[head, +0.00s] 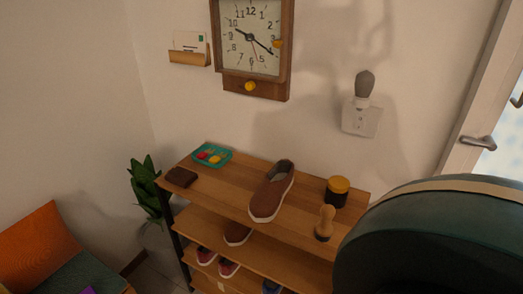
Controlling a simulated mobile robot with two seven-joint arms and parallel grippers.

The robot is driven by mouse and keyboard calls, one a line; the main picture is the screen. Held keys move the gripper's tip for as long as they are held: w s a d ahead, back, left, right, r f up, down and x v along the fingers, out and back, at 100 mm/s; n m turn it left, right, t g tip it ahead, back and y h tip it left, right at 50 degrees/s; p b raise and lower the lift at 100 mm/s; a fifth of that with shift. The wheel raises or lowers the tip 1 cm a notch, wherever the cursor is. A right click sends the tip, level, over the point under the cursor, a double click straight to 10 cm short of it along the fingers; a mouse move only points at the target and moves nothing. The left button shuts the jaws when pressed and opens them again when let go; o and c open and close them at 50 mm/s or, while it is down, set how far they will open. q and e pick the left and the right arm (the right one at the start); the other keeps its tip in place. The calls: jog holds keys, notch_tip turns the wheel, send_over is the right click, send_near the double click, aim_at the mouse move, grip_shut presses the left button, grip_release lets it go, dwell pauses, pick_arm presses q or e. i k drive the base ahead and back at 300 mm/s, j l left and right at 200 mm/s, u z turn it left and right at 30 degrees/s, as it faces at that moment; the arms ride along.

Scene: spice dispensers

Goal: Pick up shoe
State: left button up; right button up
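A brown slip-on shoe (270,195) with a white sole rests on the top board of a wooden shoe rack (235,186), its toe toward the front edge. A second brown shoe (236,234) is partly visible on the board below, its rear hidden by the top board. Reddish shoes (228,267) with white toes and a blue shoe (271,286) show lower down, partly hidden. Neither of my grippers is in view.
On the top board are a teal tray (226,163), a brown wallet (181,177), a yellow-lidded jar (337,191) and a wooden-handled brush (325,223). A large dark green rounded object (430,240) blocks the lower right. A plant (146,185) stands left of the rack.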

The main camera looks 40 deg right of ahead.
aim_at(265, 205)
jog(key=z, duration=1.5)
